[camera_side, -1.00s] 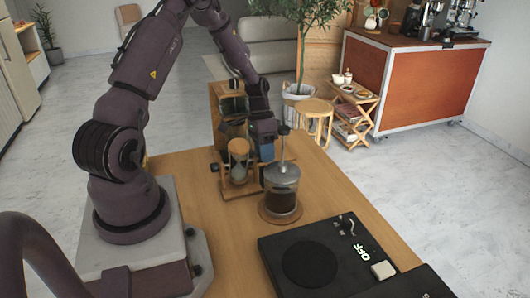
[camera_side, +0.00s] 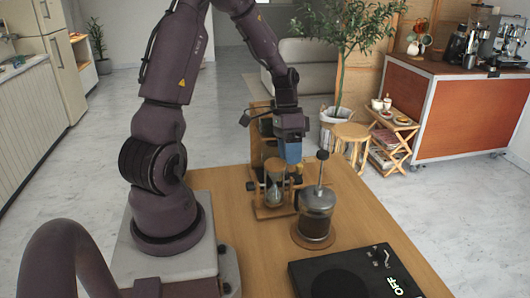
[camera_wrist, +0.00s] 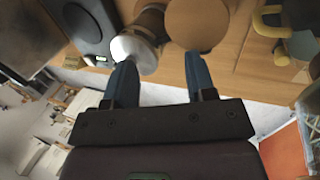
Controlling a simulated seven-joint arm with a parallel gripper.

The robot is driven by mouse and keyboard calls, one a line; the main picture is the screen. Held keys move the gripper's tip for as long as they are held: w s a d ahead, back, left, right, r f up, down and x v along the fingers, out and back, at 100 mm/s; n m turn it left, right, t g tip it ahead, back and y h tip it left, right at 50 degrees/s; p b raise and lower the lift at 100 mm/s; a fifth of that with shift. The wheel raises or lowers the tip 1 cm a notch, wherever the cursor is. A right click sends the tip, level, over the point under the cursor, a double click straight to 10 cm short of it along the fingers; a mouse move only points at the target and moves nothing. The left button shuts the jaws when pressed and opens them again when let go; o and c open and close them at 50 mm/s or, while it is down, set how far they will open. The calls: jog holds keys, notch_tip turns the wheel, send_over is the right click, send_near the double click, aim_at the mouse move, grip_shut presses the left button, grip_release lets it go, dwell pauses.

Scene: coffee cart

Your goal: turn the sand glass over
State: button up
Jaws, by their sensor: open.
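The sand glass (camera_side: 275,184) stands upright at the front of a wooden stand (camera_side: 270,212) in the side view, with a brown cap on top and clear glass below. My gripper (camera_side: 291,160) has blue fingers pointing down. It hangs above and slightly right of the sand glass, and seems apart from it. In the wrist view my gripper (camera_wrist: 160,70) shows its two fingers spread with nothing held between them. A round wooden disc (camera_wrist: 197,25) lies beyond the right finger there; I cannot tell if it is the sand glass cap.
A glass press with a metal lid and plunger (camera_side: 317,210) stands on a round coaster close to the right of the sand glass. A black device marked OFF (camera_side: 345,272) lies at the front right. Bare tabletop (camera_side: 255,255) lies in front.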

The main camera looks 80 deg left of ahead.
jog(key=s+d+r, duration=0.3)
jog(key=s+d, duration=0.2)
jog(key=s, duration=0.2)
jog(key=shift+r, duration=0.4)
jog(key=shift+s, duration=0.1)
jog(key=d+r+t+y, duration=0.4)
jog(key=d+r+t, duration=0.1)
jog(key=d+r, duration=0.8)
jog(key=shift+r+t, duration=0.3)
jog(key=shift+r, duration=0.45)
